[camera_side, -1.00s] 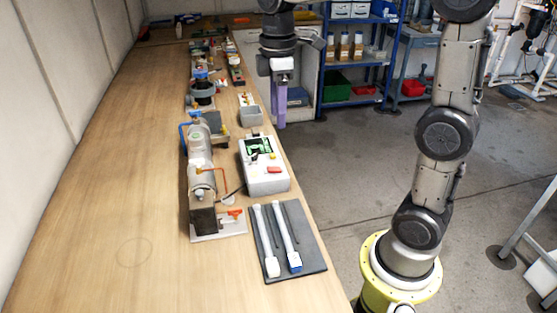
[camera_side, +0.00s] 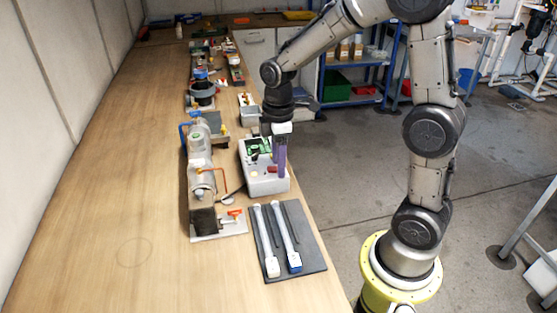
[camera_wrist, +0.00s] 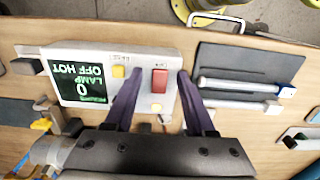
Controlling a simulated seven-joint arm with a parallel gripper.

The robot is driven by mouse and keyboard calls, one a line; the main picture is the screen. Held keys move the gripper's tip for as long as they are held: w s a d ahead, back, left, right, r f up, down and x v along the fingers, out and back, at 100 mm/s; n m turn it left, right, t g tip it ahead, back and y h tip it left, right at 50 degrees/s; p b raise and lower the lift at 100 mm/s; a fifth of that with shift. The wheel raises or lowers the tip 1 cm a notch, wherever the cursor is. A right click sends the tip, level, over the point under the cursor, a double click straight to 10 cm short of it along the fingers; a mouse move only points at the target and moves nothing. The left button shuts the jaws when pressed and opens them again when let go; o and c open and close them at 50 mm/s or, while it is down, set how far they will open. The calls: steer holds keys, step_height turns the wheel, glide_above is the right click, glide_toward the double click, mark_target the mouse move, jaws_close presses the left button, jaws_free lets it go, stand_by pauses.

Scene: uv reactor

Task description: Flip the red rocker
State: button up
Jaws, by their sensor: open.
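The red rocker (camera_wrist: 159,81) is a small red block on the top of the white control box (camera_wrist: 143,70). In the side view the rocker (camera_side: 272,169) shows just beside my purple fingers, on the box (camera_side: 262,187). My gripper (camera_side: 279,160) is open and points down over the box. In the wrist view the two purple fingers of my gripper (camera_wrist: 156,80) stand apart with the rocker between them, and I see no contact with it. The box display (camera_wrist: 82,83) reads "OFF HOT", "LAMP" and a 0, upside down in this view. A yellow button (camera_wrist: 118,72) lies beside the rocker.
A dark mat (camera_side: 303,236) with two white tubes lies right in front of the box. A grey cylinder assembly (camera_side: 200,170) with a red-orange pipe stands to its left. The bench's left side is clear.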

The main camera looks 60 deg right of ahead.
jaws_close()
stand_by(0.3)
steer(key=shift+w+a+g+h, duration=0.3)
steer(key=shift+a+g+h, duration=0.05)
steer(key=shift+g+h, duration=0.45)
steer(key=shift+w+a+r+g+h, duration=0.1)
steer(key=shift+w+g+h, duration=0.05)
steer(key=shift+g+h, duration=0.65)
jaws_free()
